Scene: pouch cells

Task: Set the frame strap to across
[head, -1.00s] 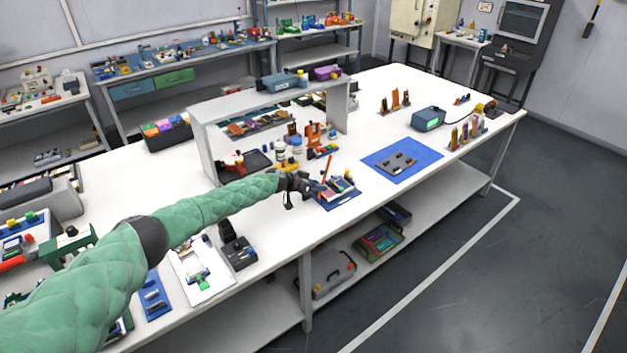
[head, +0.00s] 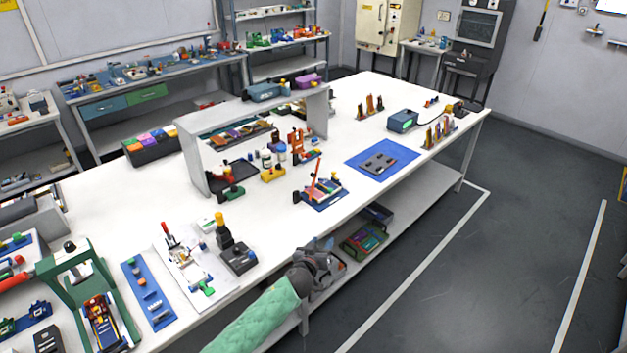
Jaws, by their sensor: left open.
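The frame (head: 324,203) has a blue base with several coloured flat cells on it and stands near the table's front edge. Its orange strap (head: 315,178) stands up from the frame, leaning a little to the right, and is not lying across the cells. My left gripper (head: 326,250) is open and empty, low at the table's front edge, in front of the frame and apart from it. Its arm comes in from the bottom. My right gripper is not in view.
A blue mat (head: 403,152) with a grey plate lies right of the frame. A grey shelf riser (head: 188,160) stands behind it. A black device (head: 239,258) stands front left. White table is clear between this device and the frame.

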